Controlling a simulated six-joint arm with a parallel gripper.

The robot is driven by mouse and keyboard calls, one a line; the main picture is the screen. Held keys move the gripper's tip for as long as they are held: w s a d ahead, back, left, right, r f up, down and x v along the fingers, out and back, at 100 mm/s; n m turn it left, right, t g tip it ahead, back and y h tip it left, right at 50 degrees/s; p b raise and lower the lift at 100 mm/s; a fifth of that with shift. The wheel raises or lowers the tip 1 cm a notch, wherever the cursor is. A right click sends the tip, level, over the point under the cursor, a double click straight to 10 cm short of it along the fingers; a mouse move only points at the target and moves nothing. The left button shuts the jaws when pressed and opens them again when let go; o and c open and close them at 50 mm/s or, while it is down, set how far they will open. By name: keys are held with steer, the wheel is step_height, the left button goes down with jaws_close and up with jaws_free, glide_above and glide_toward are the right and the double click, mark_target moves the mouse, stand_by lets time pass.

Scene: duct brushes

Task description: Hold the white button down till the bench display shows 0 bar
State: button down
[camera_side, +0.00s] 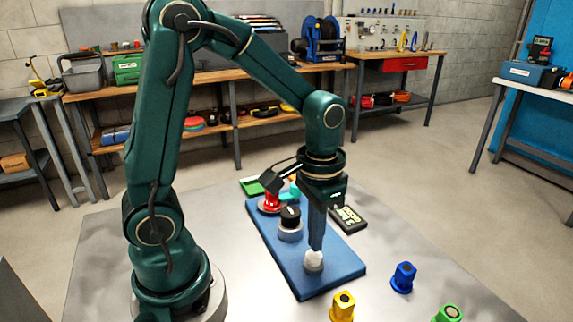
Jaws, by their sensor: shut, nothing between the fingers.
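The white button (314,263) sits near the front end of a blue board (340,268) on the metal bench. My gripper (316,246) points straight down with its fingers shut and empty. Its tips are at the top of the white button and look to be touching it; how far the button is pressed I cannot tell. The bench display (347,218) is a dark slab with pale green characters, lying just right of the board. Its characters are angled and too small to read surely, and my gripper stands close in front of its left side.
A black-capped knob (290,217) and a red part (270,202) stand farther back on the board. A green tray (250,186) lies behind. Yellow (343,307), blue (403,278) and green (449,313) pieces stand at the front right. Bare bench lies right of the display.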

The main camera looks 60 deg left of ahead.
steer(key=shift+f, duration=0.25)
steer(key=shift+f, duration=0.95)
steer(key=shift+r, duration=0.15)
stand_by(1.8)
steer(key=shift+r, duration=3.4)
steer(key=shift+r, duration=0.25)
steer(key=s+d+r+t, duration=0.1)
steer(key=s+r+t, duration=0.2)
steer(key=s+t, duration=0.2)
steer(key=shift+s+d+r+t, duration=0.25)
steer(key=shift+s+r+t, duration=0.1)
steer(key=shift+s, duration=0.75)
